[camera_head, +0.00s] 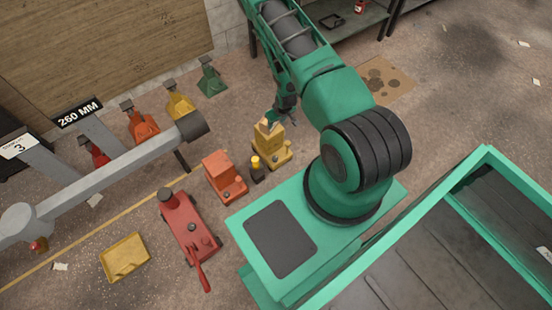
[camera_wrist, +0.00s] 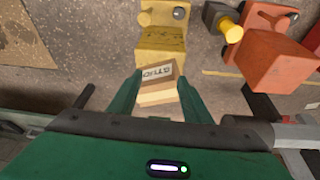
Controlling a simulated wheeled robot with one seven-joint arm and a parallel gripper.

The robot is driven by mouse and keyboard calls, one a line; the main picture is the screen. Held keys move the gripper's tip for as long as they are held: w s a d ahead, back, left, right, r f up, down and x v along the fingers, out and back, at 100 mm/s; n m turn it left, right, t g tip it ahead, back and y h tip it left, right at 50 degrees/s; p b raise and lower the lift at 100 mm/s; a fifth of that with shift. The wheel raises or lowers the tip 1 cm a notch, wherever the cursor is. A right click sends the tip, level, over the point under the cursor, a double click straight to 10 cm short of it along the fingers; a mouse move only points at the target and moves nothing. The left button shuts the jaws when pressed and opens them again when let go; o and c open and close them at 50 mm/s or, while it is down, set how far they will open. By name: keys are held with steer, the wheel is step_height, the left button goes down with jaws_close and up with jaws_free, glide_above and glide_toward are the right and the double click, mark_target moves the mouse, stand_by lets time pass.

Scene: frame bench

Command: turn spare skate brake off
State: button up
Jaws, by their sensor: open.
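A yellow wheeled skate (camera_head: 274,152) stands on the floor below my gripper (camera_head: 284,108); it shows at the top of the wrist view (camera_wrist: 160,40). A small cardboard box with printed lettering (camera_wrist: 157,82) is at its near end. My gripper (camera_wrist: 160,78) is open, its green fingers on either side of the box; contact cannot be told. An orange skate (camera_head: 224,178) stands to the left, at the right of the wrist view (camera_wrist: 272,55). Between the skates is a dark block with a yellow cylinder (camera_head: 257,168). I cannot tell which skate is the spare or make out a brake lever.
A red trolley jack (camera_head: 187,228) and a yellow tray (camera_head: 124,257) lie at lower left. Several coloured stands (camera_head: 180,103) line up behind a long grey beam (camera_head: 115,172). A dark-stained mat (camera_head: 380,82) lies at the back right. Open floor lies to the right.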

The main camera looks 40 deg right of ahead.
glide_toward(275, 158)
step_height(275, 158, up, 2)
steer(key=s, duration=0.2)
steer(key=shift+n+t+y, duration=0.3)
steer(key=x, duration=1)
steer(key=shift+w+d+f, duration=0.25)
steer(key=shift+w+f, duration=0.05)
steer(key=shift+w, duration=0.1)
steer(key=shift+c, duration=0.7)
steer(key=c, duration=0.9)
steer(key=shift+d, duration=0.15)
steer(key=shift+c, duration=0.2)
